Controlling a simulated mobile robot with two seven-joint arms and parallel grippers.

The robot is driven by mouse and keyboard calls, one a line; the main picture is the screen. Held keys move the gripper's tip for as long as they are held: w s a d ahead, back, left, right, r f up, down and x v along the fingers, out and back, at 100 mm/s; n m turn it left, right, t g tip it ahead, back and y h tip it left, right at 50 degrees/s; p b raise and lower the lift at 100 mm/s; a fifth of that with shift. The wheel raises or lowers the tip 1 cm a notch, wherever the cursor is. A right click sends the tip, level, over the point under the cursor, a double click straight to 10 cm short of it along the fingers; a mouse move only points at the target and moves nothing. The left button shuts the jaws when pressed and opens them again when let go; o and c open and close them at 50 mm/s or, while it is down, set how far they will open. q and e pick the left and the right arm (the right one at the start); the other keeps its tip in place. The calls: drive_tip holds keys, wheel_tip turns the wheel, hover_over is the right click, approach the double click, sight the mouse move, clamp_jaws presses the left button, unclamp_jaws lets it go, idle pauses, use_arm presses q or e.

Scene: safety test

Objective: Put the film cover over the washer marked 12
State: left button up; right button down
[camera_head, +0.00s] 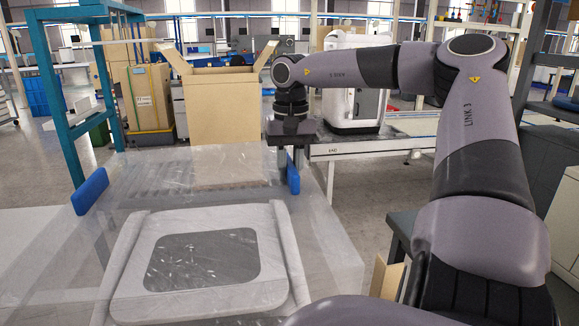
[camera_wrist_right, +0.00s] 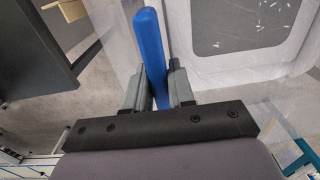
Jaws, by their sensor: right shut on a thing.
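The clear film cover (camera_head: 215,166) spreads across the left and middle of the head view, with creases and glare. It has a blue grip (camera_head: 90,191) at its left and another blue grip (camera_head: 293,178) at its right. Through the film shows a white washer top with a grey window (camera_head: 205,258). Whether film and washer touch, I cannot tell, and no number is readable. My right gripper (camera_head: 291,160) is shut on the right blue grip, which stands between its fingers in the wrist view (camera_wrist_right: 154,60). My left gripper is not in view.
An open cardboard box (camera_head: 222,115) stands behind the film. A teal frame (camera_head: 55,100) rises at the left. A white machine (camera_head: 352,85) stands on a conveyor (camera_head: 400,138) behind my right arm. A dark grey bench (camera_head: 545,165) is at the right. Grey floor shows between.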

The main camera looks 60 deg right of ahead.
drive_tip(key=shift+f+b, duration=2.65)
drive_tip(key=shift+f, duration=2.85)
drive_tip(key=shift+f+b, duration=0.45)
drive_tip(key=shift+f, duration=0.95)
drive_tip(key=c, duration=0.6)
unclamp_jaws()
drive_tip(key=shift+o, duration=0.2)
